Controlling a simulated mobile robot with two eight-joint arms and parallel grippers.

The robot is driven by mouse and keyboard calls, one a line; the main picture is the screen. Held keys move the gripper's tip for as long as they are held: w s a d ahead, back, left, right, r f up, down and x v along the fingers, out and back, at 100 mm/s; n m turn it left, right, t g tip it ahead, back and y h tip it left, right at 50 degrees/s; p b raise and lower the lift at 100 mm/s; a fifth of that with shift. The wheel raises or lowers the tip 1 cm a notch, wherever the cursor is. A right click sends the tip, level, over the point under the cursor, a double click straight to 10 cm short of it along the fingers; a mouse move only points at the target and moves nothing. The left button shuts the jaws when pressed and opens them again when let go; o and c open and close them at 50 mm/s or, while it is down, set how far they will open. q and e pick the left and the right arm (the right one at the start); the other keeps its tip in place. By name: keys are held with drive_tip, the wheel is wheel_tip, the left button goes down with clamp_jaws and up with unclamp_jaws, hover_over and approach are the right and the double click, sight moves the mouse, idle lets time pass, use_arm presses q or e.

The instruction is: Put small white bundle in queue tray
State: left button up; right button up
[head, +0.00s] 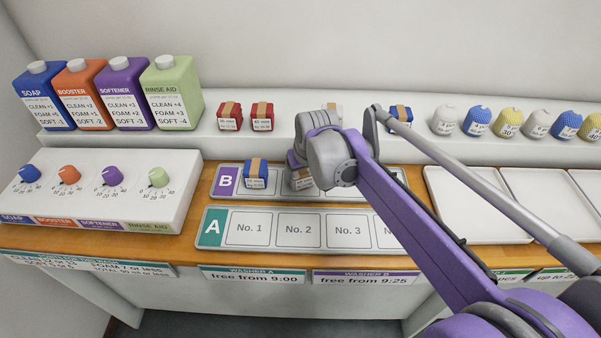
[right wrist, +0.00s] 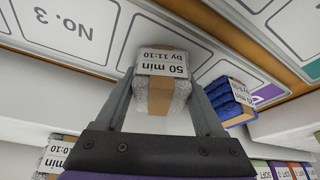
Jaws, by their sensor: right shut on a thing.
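A small white bundle (head: 303,181) with a tan band is in my right gripper (head: 299,162). In the right wrist view the bundle (right wrist: 166,92) sits between both fingers, its label reading 50 min by 11:10. It is at the second slot of queue tray B (head: 228,196), beside a blue bundle (head: 256,174) in the first slot. Whether it touches the tray surface I cannot tell. My right arm hides part of the tray's right side. My left gripper is out of view.
Tray A (head: 272,248) in front looks empty where visible. Red bundles (head: 262,115), a partly hidden white bundle (head: 332,107) and another blue bundle (head: 399,118) stand on the shelf. Bottles (head: 172,92) and a dial panel (head: 100,190) are at left; white trays (head: 480,205) at right.

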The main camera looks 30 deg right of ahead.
drive_tip(key=shift+f, duration=0.2)
drive_tip(key=o, duration=1.5)
drive_tip(key=shift+r, duration=0.1)
drive_tip(key=p+v, duration=0.2)
drive_tip(key=v, duration=1)
drive_tip(key=shift+a+r, duration=0.1)
